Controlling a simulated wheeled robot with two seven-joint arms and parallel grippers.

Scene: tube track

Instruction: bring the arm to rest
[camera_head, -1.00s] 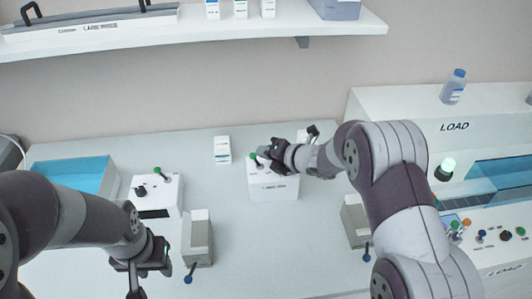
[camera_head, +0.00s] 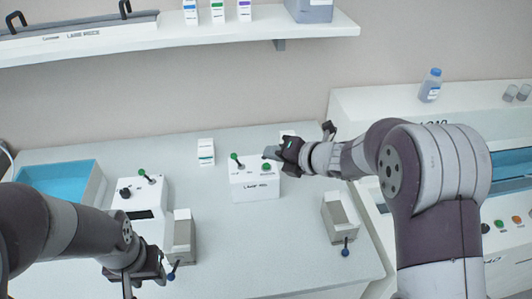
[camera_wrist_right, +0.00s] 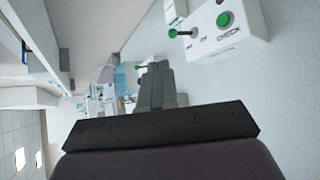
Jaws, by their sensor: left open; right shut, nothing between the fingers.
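My right arm reaches in from the right in the head view. Its gripper (camera_head: 270,153) is shut and empty, just above and behind the right part of a white control box (camera_head: 255,190). The box has a green-knobbed lever (camera_head: 234,157) and a green button (camera_head: 266,167). In the right wrist view the shut fingers (camera_wrist_right: 158,85) point away from the box (camera_wrist_right: 225,40), whose button is marked CHECK; they look clear of it. My left gripper (camera_head: 128,288) is open and empty at the lower left, partly cut off by the frame's edge.
A second control box (camera_head: 140,203) and a blue-filled tray (camera_head: 60,180) stand at left. A small white carton (camera_head: 206,150) stands behind. A shelf (camera_head: 200,32) hangs above; a LOAD station is at right.

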